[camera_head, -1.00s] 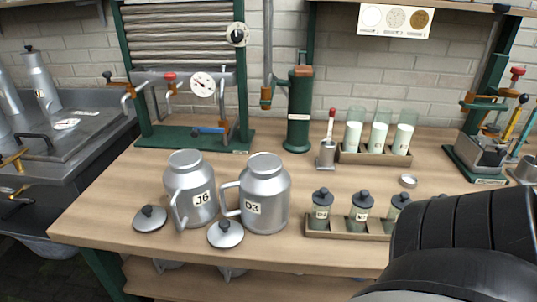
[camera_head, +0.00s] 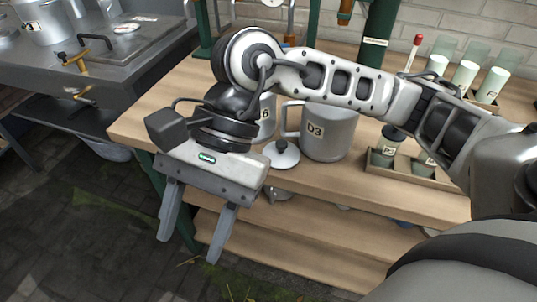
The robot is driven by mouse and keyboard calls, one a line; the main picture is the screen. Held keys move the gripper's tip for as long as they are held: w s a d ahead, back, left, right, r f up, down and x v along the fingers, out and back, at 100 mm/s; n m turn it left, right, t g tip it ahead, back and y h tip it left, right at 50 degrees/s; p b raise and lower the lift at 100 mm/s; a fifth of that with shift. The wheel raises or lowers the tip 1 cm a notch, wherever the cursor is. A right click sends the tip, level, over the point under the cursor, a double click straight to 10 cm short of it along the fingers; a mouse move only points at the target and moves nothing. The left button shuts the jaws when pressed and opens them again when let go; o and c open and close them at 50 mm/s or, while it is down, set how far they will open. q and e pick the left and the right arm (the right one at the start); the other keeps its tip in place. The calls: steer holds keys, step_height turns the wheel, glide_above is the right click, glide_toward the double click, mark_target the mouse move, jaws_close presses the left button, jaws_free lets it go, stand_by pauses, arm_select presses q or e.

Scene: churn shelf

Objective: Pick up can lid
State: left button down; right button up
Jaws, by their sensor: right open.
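A grey can lid (camera_head: 284,158) with a dark knob lies on the bench's front edge, in front of the can marked D3 (camera_head: 335,140). My right gripper (camera_head: 189,249) is open and empty, pointing down in front of the bench edge, left of this lid and apart from it. The can marked 6 (camera_head: 267,112) is mostly hidden behind my right arm. The other lid, seen earlier at the left, is hidden behind my right gripper and wrist. My left gripper is not in view.
The wooden bench (camera_head: 140,125) has a lower shelf (camera_head: 320,245) under it. A wooden rack of small jars (camera_head: 380,160) stands right of the cans. White-filled glasses (camera_head: 465,75) stand behind. A metal sink unit (camera_head: 150,45) is at the left. The floor at front left is clear.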

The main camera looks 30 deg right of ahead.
steer(key=w+d+n+t+h, duration=0.2)
steer(key=w+d+t+h, duration=0.4)
steer(key=d, duration=0.4)
steer(key=t+h, duration=0.2)
steer(key=h, duration=0.2)
glide_toward(282, 143)
steer(key=b+x, duration=0.1)
steer(key=b, duration=0.1)
steer(key=b+x, duration=0.1)
steer(key=shift+w+f+b, duration=0.3)
steer(key=shift+w+b, duration=0.05)
steer(key=shift+b, duration=0.05)
steer(key=x, duration=0.5)
steer(key=shift+s+d+f, duration=0.15)
steer(key=shift+f, duration=0.3)
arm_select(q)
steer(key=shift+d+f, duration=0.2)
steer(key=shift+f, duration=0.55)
arm_select(e)
jaws_close()
